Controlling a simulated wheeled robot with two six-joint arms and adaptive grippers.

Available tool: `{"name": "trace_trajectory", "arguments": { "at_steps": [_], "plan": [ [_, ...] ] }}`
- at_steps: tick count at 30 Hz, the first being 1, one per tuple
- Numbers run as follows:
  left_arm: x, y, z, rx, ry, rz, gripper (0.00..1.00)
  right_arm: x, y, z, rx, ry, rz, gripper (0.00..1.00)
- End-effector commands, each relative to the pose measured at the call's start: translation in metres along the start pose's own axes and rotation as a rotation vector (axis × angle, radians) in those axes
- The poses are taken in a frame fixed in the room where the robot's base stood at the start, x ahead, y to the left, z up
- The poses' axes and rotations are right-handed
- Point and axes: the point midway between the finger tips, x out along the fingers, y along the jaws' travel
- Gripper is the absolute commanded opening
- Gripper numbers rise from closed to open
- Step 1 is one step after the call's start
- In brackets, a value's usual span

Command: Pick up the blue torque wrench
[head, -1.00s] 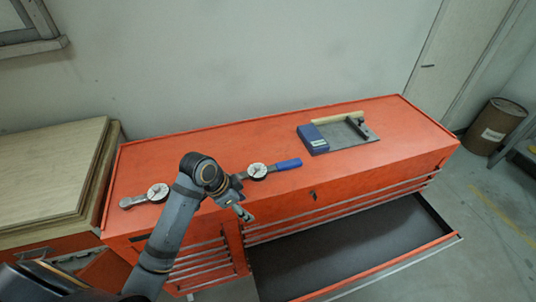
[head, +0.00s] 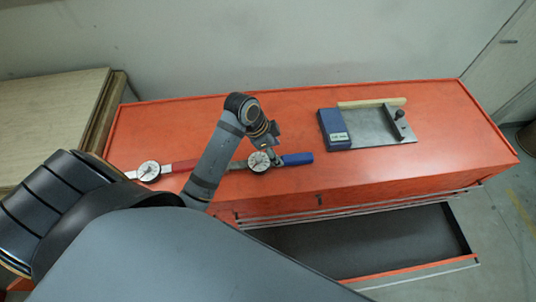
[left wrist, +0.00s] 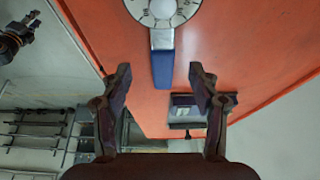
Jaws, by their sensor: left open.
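The blue torque wrench lies on the orange cabinet top, with a round white dial (head: 259,161) and a blue handle (head: 297,159) pointing right. My left gripper (head: 274,156) is just above it, between dial and handle in the head view. In the left wrist view, my left gripper (left wrist: 160,76) is open and empty, with one finger on each side of the blue handle (left wrist: 162,70). The dial (left wrist: 162,10) shows at the top. I cannot tell how high the fingers are above the handle. My right gripper is not in view.
A red-handled wrench (head: 182,166) with its own dial lies left of the blue one, partly behind my arm. A blue box (head: 334,128) on a grey metal plate (head: 375,127) stands to the right. An open drawer (head: 360,245) juts out below the cabinet front.

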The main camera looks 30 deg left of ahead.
Motion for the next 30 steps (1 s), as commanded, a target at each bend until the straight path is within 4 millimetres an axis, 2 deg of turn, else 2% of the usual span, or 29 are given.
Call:
{"name": "trace_trajectory", "arguments": {
  "at_steps": [6, 11, 15, 23, 30],
  "plan": [
    [0.009, 0.0, -0.001, 0.0, -0.001, 0.0, 0.61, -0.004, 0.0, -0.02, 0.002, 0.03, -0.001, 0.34],
    [0.03, 0.002, -0.007, -0.003, -0.001, 0.006, 0.61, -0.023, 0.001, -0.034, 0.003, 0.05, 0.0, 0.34],
    [0.053, 0.001, -0.005, -0.001, -0.002, 0.002, 0.61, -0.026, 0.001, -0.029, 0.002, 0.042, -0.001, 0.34],
    [0.06, 0.001, -0.005, 0.001, -0.001, -0.001, 0.61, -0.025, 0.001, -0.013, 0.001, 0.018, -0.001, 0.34],
    [0.059, 0.001, -0.004, 0.0, -0.001, -0.001, 0.31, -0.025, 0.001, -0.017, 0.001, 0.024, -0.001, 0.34]
  ]
}}
